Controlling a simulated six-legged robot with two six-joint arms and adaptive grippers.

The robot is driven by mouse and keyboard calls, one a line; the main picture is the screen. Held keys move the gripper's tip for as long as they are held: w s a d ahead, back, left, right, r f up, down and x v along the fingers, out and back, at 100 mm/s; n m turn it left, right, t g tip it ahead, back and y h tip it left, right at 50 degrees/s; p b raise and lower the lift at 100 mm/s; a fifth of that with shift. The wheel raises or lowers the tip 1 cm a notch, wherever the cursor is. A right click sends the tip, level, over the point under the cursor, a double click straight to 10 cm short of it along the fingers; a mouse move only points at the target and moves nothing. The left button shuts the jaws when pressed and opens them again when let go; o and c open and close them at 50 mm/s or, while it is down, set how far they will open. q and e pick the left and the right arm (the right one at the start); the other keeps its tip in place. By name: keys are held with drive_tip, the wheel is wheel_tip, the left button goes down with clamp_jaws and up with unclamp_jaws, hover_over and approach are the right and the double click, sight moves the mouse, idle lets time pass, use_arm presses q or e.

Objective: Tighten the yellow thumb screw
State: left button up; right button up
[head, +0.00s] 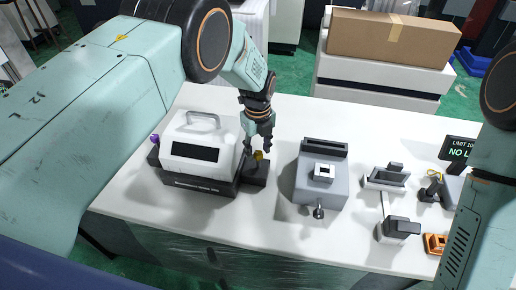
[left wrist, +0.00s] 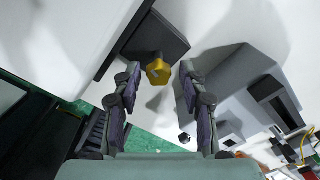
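The yellow thumb screw (head: 258,156) sits on a dark block at the right side of a white machine with a handle (head: 200,145). In the left wrist view the screw's yellow knob (left wrist: 158,71) shows between the two fingers, with a gap on each side. My left gripper (head: 258,147) points down over the screw and is open and empty. Whether its fingertips are level with the knob is hard to tell. My right arm shows at the right edge of the head view, but its gripper is not visible.
A grey device (head: 321,178) stands to the right of the machine, with free table between. Small black-and-grey devices (head: 384,178), an orange item (head: 435,243) and a display (head: 457,150) are farther right. A purple knob (head: 154,139) is on the machine's left. A cardboard box (head: 392,40) is behind.

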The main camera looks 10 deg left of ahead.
sight(258, 153)
use_arm(q)
drive_tip(key=shift+o, duration=0.3)
drive_tip(key=shift+s+f, duration=0.1)
wheel_tip(258, 153, up, 12)
idle(0.4)
drive_tip(key=shift+s+f, duration=0.1)
idle(0.4)
